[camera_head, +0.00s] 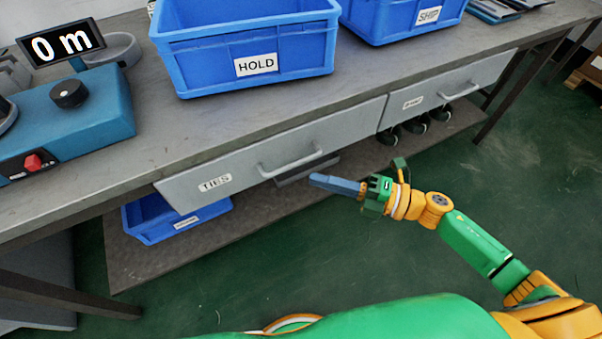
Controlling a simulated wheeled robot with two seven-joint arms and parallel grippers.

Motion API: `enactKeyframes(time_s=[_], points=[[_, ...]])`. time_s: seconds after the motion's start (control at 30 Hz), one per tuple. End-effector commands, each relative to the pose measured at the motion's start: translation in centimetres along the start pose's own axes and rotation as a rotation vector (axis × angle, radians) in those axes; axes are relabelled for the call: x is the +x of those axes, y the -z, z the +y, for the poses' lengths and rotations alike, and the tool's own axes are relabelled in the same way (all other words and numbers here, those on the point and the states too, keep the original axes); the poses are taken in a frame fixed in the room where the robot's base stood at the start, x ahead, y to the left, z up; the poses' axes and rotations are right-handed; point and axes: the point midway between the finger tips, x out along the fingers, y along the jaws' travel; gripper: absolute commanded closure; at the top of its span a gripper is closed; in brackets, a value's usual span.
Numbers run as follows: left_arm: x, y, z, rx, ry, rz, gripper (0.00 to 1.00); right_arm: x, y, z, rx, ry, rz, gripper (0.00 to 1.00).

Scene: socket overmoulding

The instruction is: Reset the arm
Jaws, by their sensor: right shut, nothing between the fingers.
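My right arm comes in from the lower right. Its green and orange links reach toward the workbench front. My right gripper (338,185) is shut and empty, with its blue-grey fingers pointing left. In the picture it lies just below the drawer marked TIES (225,168) and to the right of that drawer's handle. I cannot tell how far it is from the drawer front. My left gripper is not in view.
The workbench (250,115) carries a blue HOLD bin (210,62), a blue SHIP bin (400,22) and a blue device (85,125) with a red button. A lower shelf (140,262) holds another blue bin (155,228). Green floor (500,170) is clear at right.

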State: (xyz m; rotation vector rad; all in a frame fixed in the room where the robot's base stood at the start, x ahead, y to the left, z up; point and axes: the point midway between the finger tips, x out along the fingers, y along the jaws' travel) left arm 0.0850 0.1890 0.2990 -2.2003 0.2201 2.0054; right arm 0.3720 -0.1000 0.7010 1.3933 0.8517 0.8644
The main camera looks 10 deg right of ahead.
Motion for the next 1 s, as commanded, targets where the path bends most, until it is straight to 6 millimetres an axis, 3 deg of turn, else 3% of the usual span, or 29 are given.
enactKeyframes(time_s=[0.1,0.23,0.33,0.37,0.47,0.5,0.57,0.6,0.73,0.83,1.0], points=[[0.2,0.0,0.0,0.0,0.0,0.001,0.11,-1.3,0.0,-0.1,0.001,0.002,0.0,1.0],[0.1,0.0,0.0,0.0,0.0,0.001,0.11,-1.6,0.0,0.0,0.002,0.0,-0.002,1.0],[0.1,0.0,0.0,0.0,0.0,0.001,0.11,-1.9,-1.8,-1.5,0.082,0.001,-0.101,1.0],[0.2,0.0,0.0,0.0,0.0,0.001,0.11,-2.3,-3.0,-2.7,0.144,0.003,-0.173,1.0],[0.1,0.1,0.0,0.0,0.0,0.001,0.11,-5.3,-7.0,-10.2,0.463,0.035,-0.523,1.0],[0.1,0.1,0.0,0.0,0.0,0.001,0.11,-7.1,-7.5,-14.1,0.61,0.057,-0.672,1.0],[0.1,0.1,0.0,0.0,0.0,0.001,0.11,-10.0,-6.8,-19.9,0.818,0.097,-0.876,1.0],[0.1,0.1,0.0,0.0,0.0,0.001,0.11,-11.8,-5.4,-23.4,0.946,0.13,-0.997,1.0],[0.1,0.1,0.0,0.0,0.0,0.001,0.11,-16.3,1.6,-32.1,1.282,0.245,-1.307,1.0],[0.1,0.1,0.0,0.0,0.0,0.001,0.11,-18.4,7.6,-36.1,1.471,0.333,-1.477,1.0],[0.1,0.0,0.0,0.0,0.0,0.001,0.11,-20.4,17.6,-39.5,1.718,0.487,-1.7,1.0]])
